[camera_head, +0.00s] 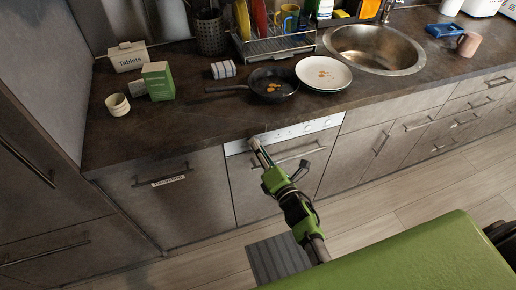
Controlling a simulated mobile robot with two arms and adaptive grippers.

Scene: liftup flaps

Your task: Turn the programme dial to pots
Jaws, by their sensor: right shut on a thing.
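The white control panel (320,126) runs along the top of the front under the counter. Small dark marks show on it, too small to read. My right gripper (257,147) reaches up from below to the left part of this panel. Its fingers are shut at the panel face, on what looks like the programme dial, which the fingers hide. I cannot read the dial's setting or the word pots. My left gripper is not in view.
A handle bar (300,158) crosses the front below the panel, close to my right gripper. A frying pan (272,84) and a plate (323,73) with food scraps stand on the counter (200,122) above. The floor in front holds a grey mat (275,258).

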